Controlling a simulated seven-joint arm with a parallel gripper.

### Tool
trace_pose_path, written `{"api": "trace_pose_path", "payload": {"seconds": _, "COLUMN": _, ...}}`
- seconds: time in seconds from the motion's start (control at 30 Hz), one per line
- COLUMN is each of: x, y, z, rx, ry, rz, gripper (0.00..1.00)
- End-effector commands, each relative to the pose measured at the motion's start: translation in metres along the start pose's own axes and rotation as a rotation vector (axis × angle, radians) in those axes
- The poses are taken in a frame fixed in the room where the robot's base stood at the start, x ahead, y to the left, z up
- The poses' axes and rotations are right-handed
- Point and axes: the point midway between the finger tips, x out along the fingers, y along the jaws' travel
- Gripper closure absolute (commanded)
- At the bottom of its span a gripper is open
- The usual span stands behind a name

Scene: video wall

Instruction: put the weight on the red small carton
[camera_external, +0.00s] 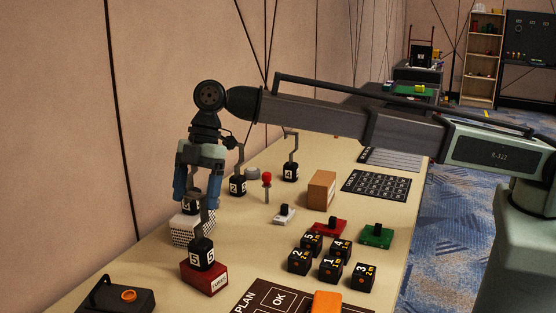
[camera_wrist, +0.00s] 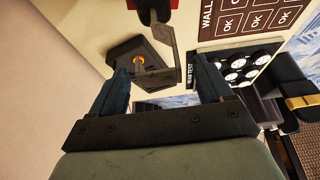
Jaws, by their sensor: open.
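A black weight (camera_external: 202,254) with white digits and a tall grey hook stands upright on the red small carton (camera_external: 205,278) near the front left of the table. My gripper (camera_external: 197,206) is above it, pointing down, with its blue fingers apart. In the wrist view my gripper (camera_wrist: 158,66) is open, and the weight's grey hook (camera_wrist: 166,74) shows between the fingers, apparently not clamped. The red carton (camera_wrist: 172,4) shows only at the top edge there.
Two more hooked weights (camera_external: 237,185) (camera_external: 290,172) stand farther back. A red-knobbed post (camera_external: 267,182), a brown box (camera_external: 321,190) and several numbered black cubes (camera_external: 330,268) stand to the right. A dark box with an orange ring (camera_external: 118,296) is at front left.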

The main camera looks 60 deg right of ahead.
Motion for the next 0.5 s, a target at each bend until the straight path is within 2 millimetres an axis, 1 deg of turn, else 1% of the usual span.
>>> {"api": "trace_pose_path", "payload": {"seconds": 0.3, "x": -0.058, "y": 0.001, "z": 0.000, "rx": 0.000, "ry": 0.002, "rz": 0.003, "gripper": 0.21}}
{"api": "trace_pose_path", "payload": {"seconds": 0.5, "x": -0.090, "y": 0.000, "z": 0.000, "rx": 0.000, "ry": 0.001, "rz": 0.001, "gripper": 0.21}}
